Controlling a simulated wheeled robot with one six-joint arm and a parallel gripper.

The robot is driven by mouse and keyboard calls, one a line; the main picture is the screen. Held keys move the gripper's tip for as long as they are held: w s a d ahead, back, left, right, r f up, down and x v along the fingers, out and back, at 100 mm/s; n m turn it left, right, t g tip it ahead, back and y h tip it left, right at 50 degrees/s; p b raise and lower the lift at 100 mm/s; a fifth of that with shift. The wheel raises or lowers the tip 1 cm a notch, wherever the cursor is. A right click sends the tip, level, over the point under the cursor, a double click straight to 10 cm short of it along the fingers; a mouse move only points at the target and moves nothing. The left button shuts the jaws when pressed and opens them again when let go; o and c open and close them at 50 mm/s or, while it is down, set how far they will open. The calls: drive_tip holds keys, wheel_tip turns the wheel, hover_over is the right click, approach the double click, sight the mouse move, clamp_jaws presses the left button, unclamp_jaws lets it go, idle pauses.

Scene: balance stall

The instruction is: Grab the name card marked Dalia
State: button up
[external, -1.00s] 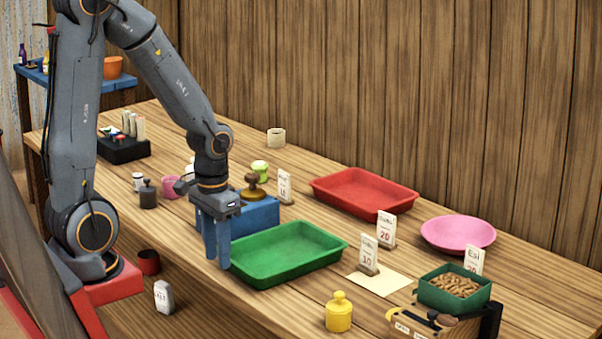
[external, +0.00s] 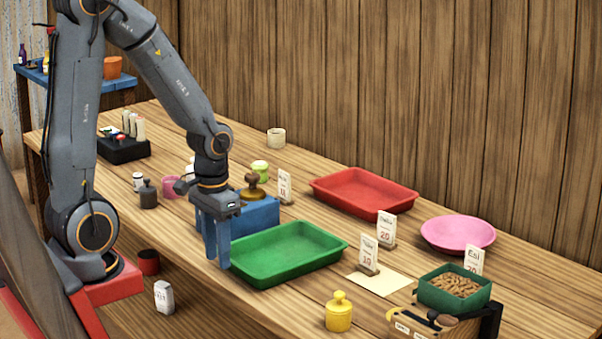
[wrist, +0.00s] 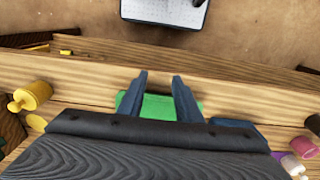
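Several white name cards stand in wooden holders on the table in the external view. One marked 20 (external: 386,228) stands between the red tray and the pink plate; its small name may be Dalia, but I cannot read it surely. A card marked 10 (external: 369,251) stands in front of it, one reading Esi (external: 474,260) is at the right, and another (external: 284,186) is behind the blue box. My gripper (external: 217,258) points down at the left end of the green tray, away from these cards. In the wrist view its fingers (wrist: 160,78) are apart with nothing held.
The green tray (external: 246,276) and red tray (external: 315,187) lie mid-table. A yellow weight (external: 339,314) stands near the front edge. A green box of brown pieces (external: 440,296) and a pink plate (external: 458,234) are at the right. A blue box (external: 262,214) is close behind my gripper.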

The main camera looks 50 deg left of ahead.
drive_tip(key=shift+c, duration=0.4)
wheel_tip(320, 180, up, 7)
drive_tip(key=n+y+b, duration=0.5)
drive_tip(key=n+b, duration=0.3)
drive_tip(key=n, duration=1.1)
hover_over(378, 235)
drive_tip(key=w+d, duration=0.1)
drive_tip(key=d, duration=0.2)
wheel_tip(378, 235, down, 5)
drive_tip(key=shift+g, duration=0.3)
drive_tip(key=shift+d+p+x, duration=0.2)
drive_tip(key=shift+p+x, duration=0.2)
drive_tip(key=shift+x, duration=1.5)
drive_tip(key=shift+d+p+x, duration=0.2)
drive_tip(key=shift+p+x, duration=0.2)
drive_tip(key=shift+x, duration=1.5)
drive_tip(key=shift+s+f, duration=0.1)
clamp_jaws()
drive_tip(key=shift+h, duration=0.3)
